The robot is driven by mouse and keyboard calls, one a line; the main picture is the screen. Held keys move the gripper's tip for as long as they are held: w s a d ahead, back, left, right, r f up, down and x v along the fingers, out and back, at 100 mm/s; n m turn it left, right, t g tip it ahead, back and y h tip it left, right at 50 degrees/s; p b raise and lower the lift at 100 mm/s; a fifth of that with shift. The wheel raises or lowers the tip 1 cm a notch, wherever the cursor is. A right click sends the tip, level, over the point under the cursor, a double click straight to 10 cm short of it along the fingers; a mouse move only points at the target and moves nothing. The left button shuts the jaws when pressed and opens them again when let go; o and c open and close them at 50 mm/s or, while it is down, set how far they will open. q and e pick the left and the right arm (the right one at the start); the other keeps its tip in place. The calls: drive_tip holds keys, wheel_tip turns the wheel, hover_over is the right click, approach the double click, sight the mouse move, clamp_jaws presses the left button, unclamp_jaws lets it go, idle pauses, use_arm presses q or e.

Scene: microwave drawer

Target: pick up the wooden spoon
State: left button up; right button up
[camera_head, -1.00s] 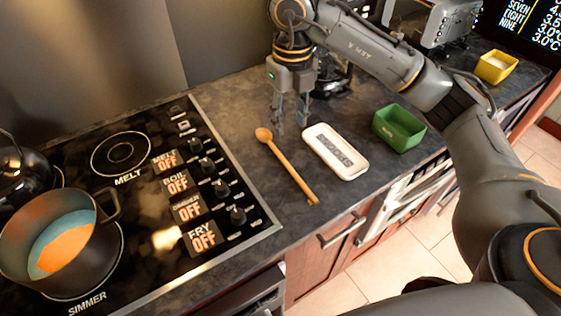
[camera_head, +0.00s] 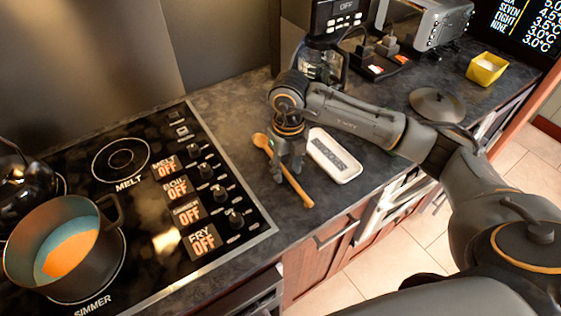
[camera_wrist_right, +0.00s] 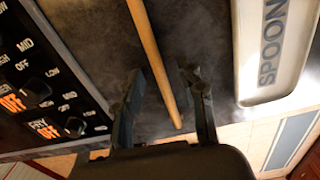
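The wooden spoon (camera_head: 294,183) lies on the dark counter just right of the stove, its bowl away from me and its handle end toward the front edge. In the right wrist view the spoon handle (camera_wrist_right: 155,58) runs between the two fingers. My right gripper (camera_head: 287,173) points down over the handle, and in the right wrist view the gripper (camera_wrist_right: 160,95) is open, with a finger on each side of the handle and gaps between. I cannot tell its exact height above the counter. My left gripper is not in view.
A white spoon rest (camera_head: 334,157) lies close to the right of the spoon. The stove (camera_head: 140,190) with a pot (camera_head: 62,250) is to the left. A coffee maker (camera_head: 325,50) stands behind, and a yellow bowl (camera_head: 486,68) is at far right.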

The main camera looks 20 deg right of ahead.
drive_tip(key=shift+f, duration=0.25)
clamp_jaws()
drive_tip(key=shift+w+r, duration=0.1)
drive_tip(key=shift+r, duration=0.1)
